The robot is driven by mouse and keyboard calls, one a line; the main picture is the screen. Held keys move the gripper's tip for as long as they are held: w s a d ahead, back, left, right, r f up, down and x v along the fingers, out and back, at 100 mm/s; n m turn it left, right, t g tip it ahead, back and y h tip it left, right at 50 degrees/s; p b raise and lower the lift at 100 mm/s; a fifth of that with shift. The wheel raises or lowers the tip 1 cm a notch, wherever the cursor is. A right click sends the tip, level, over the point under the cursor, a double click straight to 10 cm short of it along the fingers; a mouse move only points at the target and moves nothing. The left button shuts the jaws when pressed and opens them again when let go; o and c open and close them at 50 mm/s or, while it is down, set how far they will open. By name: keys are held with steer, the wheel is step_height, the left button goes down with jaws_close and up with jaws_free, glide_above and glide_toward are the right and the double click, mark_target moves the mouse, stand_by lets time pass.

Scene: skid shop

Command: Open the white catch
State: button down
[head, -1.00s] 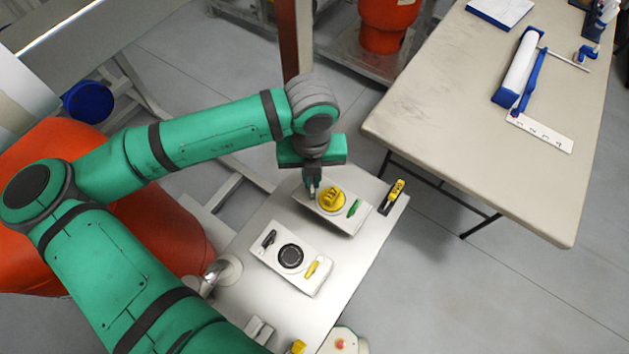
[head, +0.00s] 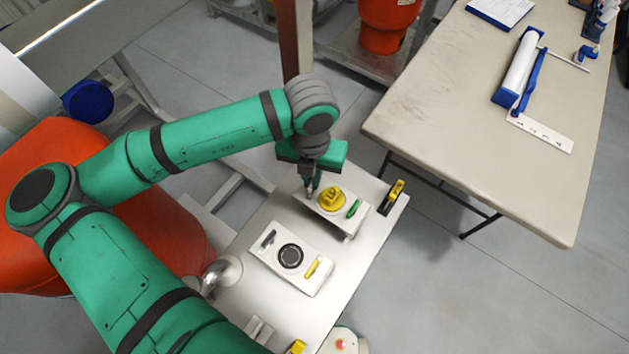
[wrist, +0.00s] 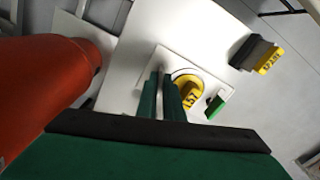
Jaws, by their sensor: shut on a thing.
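The far white box (head: 345,218) on the metal bench carries a yellow round knob (head: 331,199) and a green catch (head: 353,208) at its right. My gripper (head: 311,192) points down at the box's left end, beside the yellow knob. Its fingers are shut on the white catch, which they hide almost wholly in both views. In the wrist view the two green fingers (wrist: 161,85) lie close together, left of the yellow knob (wrist: 189,97) and the green catch (wrist: 215,106).
A nearer white box (head: 292,282) has a black dial (head: 290,256), a black catch (head: 268,239) and a yellow catch (head: 312,266). A yellow-and-black device (head: 392,197) stands at the bench's right edge. A beige table (head: 450,110) is at the right, across a floor gap.

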steer(key=shift+s+m, duration=0.1)
steer(key=shift+m, duration=1.6)
steer(key=shift+m, duration=0.3)
steer(key=c, duration=1.9)
jaws_free()
steer(key=shift+r, duration=3.5)
steer(key=n, duration=0.4)
steer(key=shift+r+n, duration=0.25)
steer(key=shift+n, duration=0.05)
steer(key=shift+r+n, duration=0.1)
steer(key=shift+n, duration=1)
